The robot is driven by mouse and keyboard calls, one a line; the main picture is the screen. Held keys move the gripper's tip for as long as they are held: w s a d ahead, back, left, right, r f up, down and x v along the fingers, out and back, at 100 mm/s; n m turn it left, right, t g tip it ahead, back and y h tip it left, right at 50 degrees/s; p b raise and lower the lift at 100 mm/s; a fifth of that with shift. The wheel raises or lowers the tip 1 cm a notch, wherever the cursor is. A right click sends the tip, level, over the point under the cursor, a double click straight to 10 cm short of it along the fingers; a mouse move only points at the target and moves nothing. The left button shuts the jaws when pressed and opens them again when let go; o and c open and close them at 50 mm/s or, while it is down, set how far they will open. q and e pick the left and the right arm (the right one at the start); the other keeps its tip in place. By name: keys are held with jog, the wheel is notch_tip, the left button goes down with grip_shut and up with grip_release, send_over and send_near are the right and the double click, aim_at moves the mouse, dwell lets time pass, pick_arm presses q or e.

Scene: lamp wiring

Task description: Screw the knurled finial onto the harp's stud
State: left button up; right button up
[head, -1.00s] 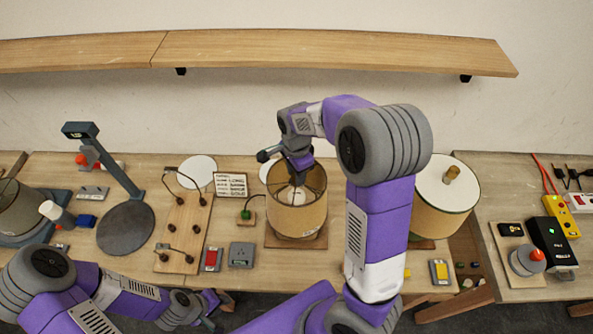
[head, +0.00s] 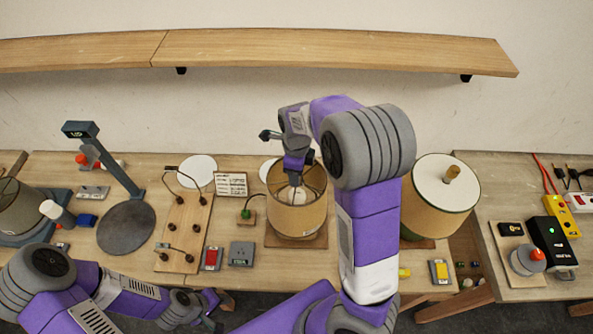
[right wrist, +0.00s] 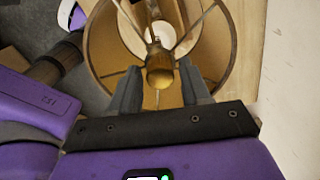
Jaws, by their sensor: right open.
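The brass-coloured finial (right wrist: 160,70) shows in the right wrist view between the two fingers of my right gripper (right wrist: 161,88). The fingers stand apart on either side of it. It sits where the shade's thin spokes meet, but its thread and the harp's stud are hidden. The open-topped tan lampshade (head: 298,217) stands on a wooden base, with a white bulb (head: 291,194) inside. In the head view my right gripper (head: 295,178) points down into the shade's top opening. My left gripper (head: 211,303) is low at the table's front edge, its jaw gap unclear.
A second lamp with a white-topped shade (head: 440,190) stands close on the right. A wooden board with dark posts (head: 183,235), a red-faced box (head: 212,258) and a grey box (head: 242,254) lie left. A grey stand (head: 125,228) is further left.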

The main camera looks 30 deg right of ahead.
jog(key=o, duration=0.6)
jog(key=shift+c, duration=0.2)
notch_tip(320, 180, up, 8)
jog(key=shift+f, duration=0.25)
